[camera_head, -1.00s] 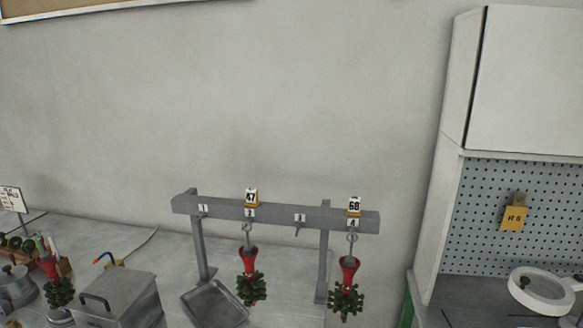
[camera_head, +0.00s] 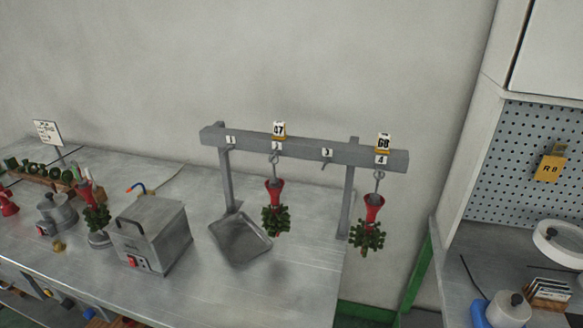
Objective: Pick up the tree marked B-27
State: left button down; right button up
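Two trees with red funnel-shaped bases and green clusters hang from a grey rack. One tree (camera_head: 275,208) hangs at hook 2 under a tag reading about 47. The other tree (camera_head: 369,226) hangs at hook 4 under a tag reading about 68. A third red and green tree (camera_head: 95,213) stands on a small round base on the bench at left. I cannot read the marking B-27 on any of them. Neither of my grippers is in view.
The grey rack (camera_head: 310,149) has hooks 1 and 3 empty. A metal tray (camera_head: 240,240) lies below it. A metal box (camera_head: 152,235), a round pot (camera_head: 56,214) and a sign (camera_head: 47,132) are at left. The bench front (camera_head: 250,290) is clear. A pegboard cabinet stands right.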

aim_at(276, 221)
jog(key=l+z, duration=0.1)
jog(key=l, duration=1.1)
jog(key=l+z, duration=0.1)
jog(key=l, duration=1.05)
jog(key=i, duration=0.05)
